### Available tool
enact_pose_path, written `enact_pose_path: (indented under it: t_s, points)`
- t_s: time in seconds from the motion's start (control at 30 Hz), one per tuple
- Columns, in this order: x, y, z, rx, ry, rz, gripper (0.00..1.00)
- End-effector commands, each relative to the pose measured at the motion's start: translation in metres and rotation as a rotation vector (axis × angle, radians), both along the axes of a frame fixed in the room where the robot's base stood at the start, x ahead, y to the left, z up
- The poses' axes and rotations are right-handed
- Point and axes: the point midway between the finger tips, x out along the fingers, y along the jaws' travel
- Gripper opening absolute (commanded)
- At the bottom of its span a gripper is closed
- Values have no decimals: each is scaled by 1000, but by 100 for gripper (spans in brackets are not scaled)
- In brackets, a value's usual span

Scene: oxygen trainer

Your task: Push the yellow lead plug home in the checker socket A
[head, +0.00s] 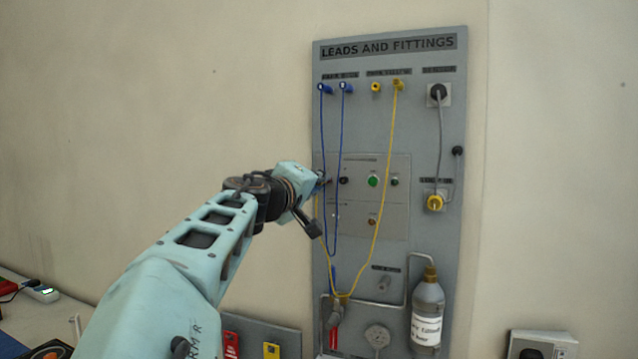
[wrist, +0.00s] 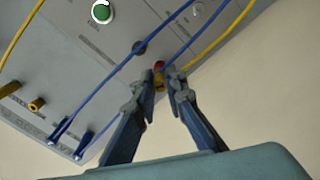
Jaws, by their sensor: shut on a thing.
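The yellow lead plug (wrist: 159,84) is between my gripper's fingertips (wrist: 158,93) in the wrist view. A small red part (wrist: 159,66) shows at its far end, against the panel; this looks like the socket, but I cannot read a letter A. I cannot tell how deep the plug sits. In the head view my gripper (head: 322,182) is at the left edge of the checker panel (head: 355,220) and hides the plug. The yellow lead (head: 378,225) hangs in a loop from an upper yellow plug (head: 398,84).
A dark socket (head: 343,180) and a green button (head: 373,181) lie right of my gripper. A bottle (head: 428,310) stands at lower right. The wall left of the board is bare.

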Motion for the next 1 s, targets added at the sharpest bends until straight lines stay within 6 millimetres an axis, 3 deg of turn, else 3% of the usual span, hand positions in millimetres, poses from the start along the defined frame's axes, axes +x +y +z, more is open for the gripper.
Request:
enact_pose_path:
  t_s: [0.57, 0.6, 0.77, 1.0]
  points:
    - [11, -4, 0, 0, 0, 1, 0]
    - [11, -4, 0, 0, 0, 2, 14]
    - [11, -4, 0, 0, 0, 1, 32]
    - [10, -4, 0, 1, 0, 1, 32]
